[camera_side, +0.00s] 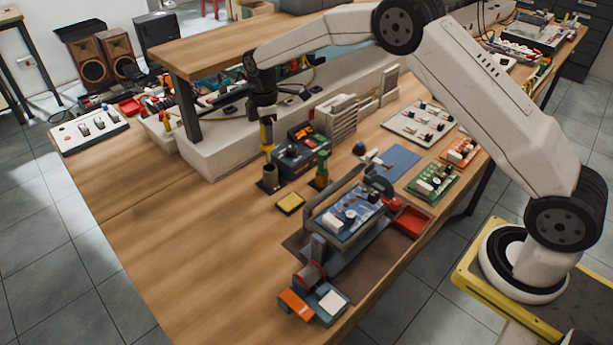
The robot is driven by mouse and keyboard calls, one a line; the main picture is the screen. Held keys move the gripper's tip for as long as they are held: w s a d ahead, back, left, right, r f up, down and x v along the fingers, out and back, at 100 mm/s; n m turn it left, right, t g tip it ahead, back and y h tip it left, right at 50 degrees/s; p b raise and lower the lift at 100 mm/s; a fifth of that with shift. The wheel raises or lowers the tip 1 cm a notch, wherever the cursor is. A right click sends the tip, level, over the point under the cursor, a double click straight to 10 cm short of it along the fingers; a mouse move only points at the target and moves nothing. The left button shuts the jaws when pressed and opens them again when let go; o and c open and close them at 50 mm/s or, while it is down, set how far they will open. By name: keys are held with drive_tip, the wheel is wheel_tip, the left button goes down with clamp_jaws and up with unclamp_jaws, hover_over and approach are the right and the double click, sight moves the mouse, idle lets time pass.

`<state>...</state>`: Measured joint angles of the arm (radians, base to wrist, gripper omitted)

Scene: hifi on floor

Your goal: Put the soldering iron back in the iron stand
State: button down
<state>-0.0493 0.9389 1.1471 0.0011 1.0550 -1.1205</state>
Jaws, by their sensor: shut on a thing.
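My gripper (264,112) points down over the workbench and is shut on the soldering iron (267,136). The iron has a yellow and dark handle and hangs nearly upright, its lower end downward. The iron stand (268,179) is a dark, cup-like holder on the bench directly below the iron in the picture. The iron's lower end appears just above the stand's mouth; I cannot tell whether its tip is inside. The fingertips are small and dark here.
A dark soldering station (300,151) stands close right of the stand. A yellow sponge (290,203) and a green-topped tool (321,168) are nearby. A blue circuit board (348,214) sits in a holder in front. The bench (185,240) is clear at left.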

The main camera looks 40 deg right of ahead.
sight(268, 149)
drive_tip(key=shift+f, duration=3.05)
unclamp_jaws()
drive_tip(key=shift+f, duration=0.1)
drive_tip(key=shift+r, duration=0.2)
drive_tip(key=shift+r, duration=3.35)
drive_tip(key=shift+s, duration=0.15)
